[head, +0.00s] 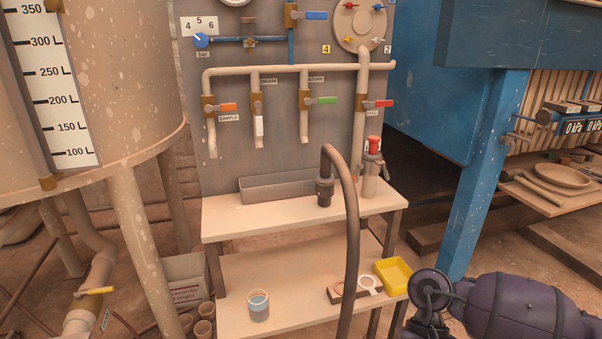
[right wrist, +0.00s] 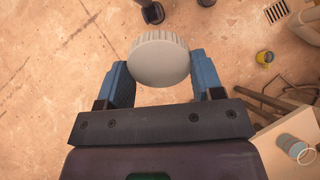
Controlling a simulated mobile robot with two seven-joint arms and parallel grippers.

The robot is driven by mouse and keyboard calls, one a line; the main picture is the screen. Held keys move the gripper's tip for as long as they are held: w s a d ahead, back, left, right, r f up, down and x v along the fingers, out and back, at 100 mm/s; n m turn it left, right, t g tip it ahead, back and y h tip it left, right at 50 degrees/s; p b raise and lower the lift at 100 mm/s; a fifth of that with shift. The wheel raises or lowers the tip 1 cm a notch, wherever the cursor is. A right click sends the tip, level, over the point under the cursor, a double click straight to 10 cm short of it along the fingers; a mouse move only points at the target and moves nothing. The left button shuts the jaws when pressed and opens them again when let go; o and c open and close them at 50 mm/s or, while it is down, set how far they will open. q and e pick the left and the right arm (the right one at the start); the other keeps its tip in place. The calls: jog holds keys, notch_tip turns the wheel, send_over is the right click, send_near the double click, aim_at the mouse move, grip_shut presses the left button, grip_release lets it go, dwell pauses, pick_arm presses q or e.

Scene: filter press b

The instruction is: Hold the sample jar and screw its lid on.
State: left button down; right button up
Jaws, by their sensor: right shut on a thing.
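The sample jar (head: 258,306) is a clear jar with bluish liquid. It stands upright near the front left of the lower shelf, and no lid shows on it. It also seems to show at the lower right edge of the right wrist view (right wrist: 289,142). My right gripper (right wrist: 163,70) is shut on a round, pale, ribbed lid (right wrist: 159,58), held between its two blue fingers above the floor, apart from the jar. In the head view my right arm is at the lower right, and its fingers are out of frame. My left gripper is not in view.
A thick dark hose (head: 351,220) hangs in front of the shelves, right of the jar. A large tank (head: 120,90) stands at left. The shelf around the jar is clear.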

jog(key=a+r+m+t+y, duration=0.4)
jog(key=m+t+y, duration=0.15)
jog(key=m, duration=0.45)
jog(key=w+d+r+m+t, duration=0.1)
jog(key=d+r+m+t, duration=0.4)
jog(key=m, duration=0.7)
jog(key=shift+w+d+r+t+h, duration=0.3)
jog(key=shift+r+t, duration=0.55)
jog(key=shift+t, duration=0.5)
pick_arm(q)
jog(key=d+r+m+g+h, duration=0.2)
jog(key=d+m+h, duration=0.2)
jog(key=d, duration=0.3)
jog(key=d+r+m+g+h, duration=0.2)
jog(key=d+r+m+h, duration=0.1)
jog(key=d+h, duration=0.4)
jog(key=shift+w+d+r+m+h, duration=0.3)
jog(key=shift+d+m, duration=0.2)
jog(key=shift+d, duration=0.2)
